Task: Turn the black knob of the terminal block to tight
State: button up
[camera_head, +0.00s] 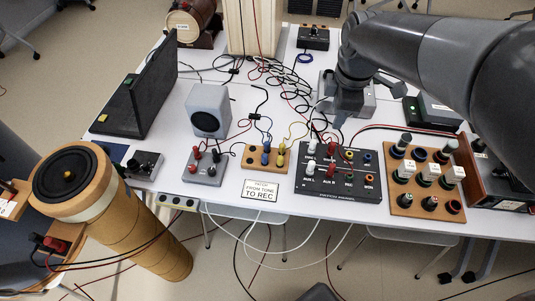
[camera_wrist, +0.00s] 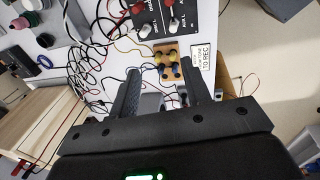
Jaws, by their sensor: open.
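A grey terminal block (camera_head: 204,174) stands on the white table in front of the speaker, with red knobs and a black knob (camera_head: 216,156) on top. Whether the black knob is tight cannot be told. A wooden block (camera_head: 253,163) with blue and yellow knobs stands to its right; it also shows in the wrist view (camera_wrist: 171,50). In the wrist view my gripper (camera_wrist: 162,72) is open, with nothing held. A grey shape between the fingers there is mostly hidden.
The black patch panel (camera_head: 338,183) and a wooden board of knobs (camera_head: 424,203) stand to the right. Loose cables cross the table. A "TO REC" card (camera_head: 259,190) lies in front.

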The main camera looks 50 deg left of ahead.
jog(key=s+a+f+n, duration=0.7)
jog(key=s+a, duration=0.4)
jog(key=a, duration=0.2)
jog(key=n+g+h, duration=0.1)
jog(key=n+h, duration=0.1)
jog(key=n, duration=0.6)
send_near(211, 170)
notch_tip(211, 170, down, 9)
jog(key=shift+d+r, duration=0.15)
jog(key=shift+c, duration=0.3)
grip_shut()
